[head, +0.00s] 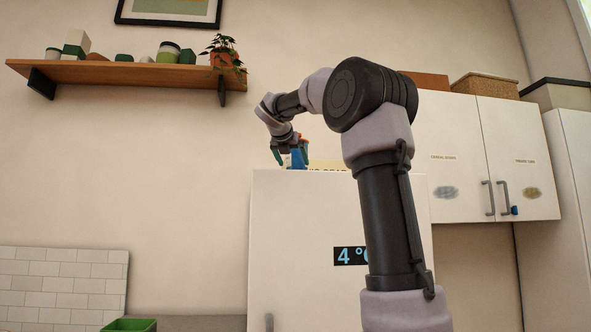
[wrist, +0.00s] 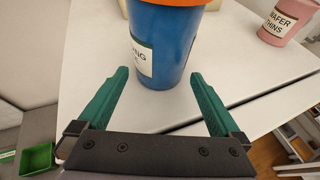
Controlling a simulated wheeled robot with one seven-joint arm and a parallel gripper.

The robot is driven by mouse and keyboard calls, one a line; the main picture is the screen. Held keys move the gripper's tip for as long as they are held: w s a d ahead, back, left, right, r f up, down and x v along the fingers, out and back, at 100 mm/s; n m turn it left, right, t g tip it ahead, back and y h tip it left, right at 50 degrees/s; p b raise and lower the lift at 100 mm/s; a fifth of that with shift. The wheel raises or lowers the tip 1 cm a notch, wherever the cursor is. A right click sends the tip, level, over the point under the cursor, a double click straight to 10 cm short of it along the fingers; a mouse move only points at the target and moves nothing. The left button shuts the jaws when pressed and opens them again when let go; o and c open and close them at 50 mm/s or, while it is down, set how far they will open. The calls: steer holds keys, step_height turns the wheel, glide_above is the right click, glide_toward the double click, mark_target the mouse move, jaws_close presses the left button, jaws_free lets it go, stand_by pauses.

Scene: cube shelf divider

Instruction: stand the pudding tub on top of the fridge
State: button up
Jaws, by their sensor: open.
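The pudding tub (wrist: 172,50) is blue with an orange lid and a white label, of which "ING" shows. In the wrist view it stands upright on the white top of the fridge (wrist: 90,50), near the edge. In the head view the tub (head: 298,160) is a small blue shape at the top left of the white fridge (head: 300,215), partly hidden by my gripper (head: 290,157). In the wrist view my gripper (wrist: 158,74) is open, its green fingertips either side of the tub's lower part with gaps between; it is not gripping the tub.
A pink "wafer thins" tub (wrist: 284,22) stands to the right on the fridge top. A wall shelf (head: 130,72) is at left, cabinets (head: 460,160) at right. A green bin (head: 130,325) is below.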

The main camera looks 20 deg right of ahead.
steer(key=v, duration=0.6)
stand_by(0.6)
